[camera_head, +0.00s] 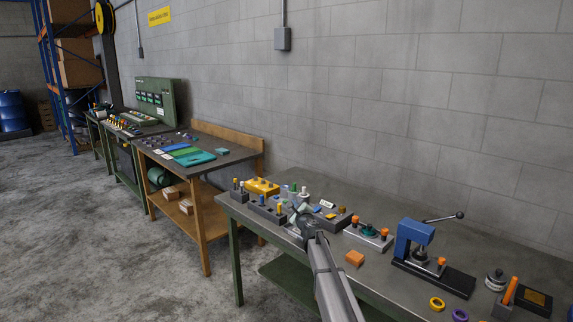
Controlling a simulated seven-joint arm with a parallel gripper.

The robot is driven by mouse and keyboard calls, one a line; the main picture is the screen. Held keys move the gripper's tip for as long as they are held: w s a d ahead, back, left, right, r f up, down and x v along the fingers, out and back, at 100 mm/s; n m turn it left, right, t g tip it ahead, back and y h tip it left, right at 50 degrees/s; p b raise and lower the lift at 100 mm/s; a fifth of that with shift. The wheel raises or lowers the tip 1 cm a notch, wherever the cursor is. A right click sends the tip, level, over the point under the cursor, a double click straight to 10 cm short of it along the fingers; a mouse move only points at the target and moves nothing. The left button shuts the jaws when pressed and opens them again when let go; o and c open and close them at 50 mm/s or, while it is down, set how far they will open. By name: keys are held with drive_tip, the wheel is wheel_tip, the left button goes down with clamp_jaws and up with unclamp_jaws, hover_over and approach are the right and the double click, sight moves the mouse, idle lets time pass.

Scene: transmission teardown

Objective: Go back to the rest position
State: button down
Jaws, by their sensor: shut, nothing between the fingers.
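My arm reaches in from the bottom of the head view, and my gripper (300,210) is over the left part of the near grey workbench (340,262). It is shut and holds nothing. It is small and seen from behind, so its fingertips are partly hidden. It is close to a dark tray (267,210) of small coloured parts and a grey block with blue and yellow pieces (338,217). I cannot tell whether it touches them.
On the bench are a yellow block (262,187), an orange block (355,258), a fixture with orange knobs (369,236) and a blue press (415,239). A yellow ring (437,304) and purple ring (460,314) lie in front. A wooden bench (205,199) stands left.

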drive_tip(key=s+a+f+n+g+y, duration=0.1)
drive_tip(key=s+a+f+n, duration=0.2)
drive_tip(key=a, duration=0.4)
drive_tip(key=s+a+f+n+g+y, duration=0.1)
drive_tip(key=s+a+f+y, duration=0.15)
drive_tip(key=a+f, duration=0.35)
drive_tip(key=s+d+f+n+g, duration=0.3)
drive_tip(key=s+f+n+g, duration=0.2)
drive_tip(key=s+f, duration=0.95)
drive_tip(key=s+d+f+n+g, duration=0.4)
drive_tip(key=s+f+n, duration=0.1)
drive_tip(key=s+f, duration=1)
drive_tip(key=s+d+f+n+g+h, duration=0.1)
drive_tip(key=s+d+f+n+g, duration=0.2)
drive_tip(key=s, duration=0.5)
drive_tip(key=s+d+f+g+h, duration=0.1)
drive_tip(key=s+d+f+g, duration=0.15)
drive_tip(key=s+f, duration=0.45)
drive_tip(key=s+d+f+n+g+h, duration=0.1)
drive_tip(key=s+d+f+n+h, duration=0.2)
drive_tip(key=s, duration=0.7)
drive_tip(key=s+d+n+g+h, duration=0.1)
drive_tip(key=s+d+g, duration=0.2)
drive_tip(key=s, duration=0.9)
drive_tip(key=s+d+n+g+h, duration=0.2)
drive_tip(key=s+d, duration=0.6)
drive_tip(key=s, duration=0.4)
drive_tip(key=shift+s+r+g, duration=0.25)
drive_tip(key=shift+s+g, duration=0.1)
drive_tip(key=shift+g, duration=0.4)
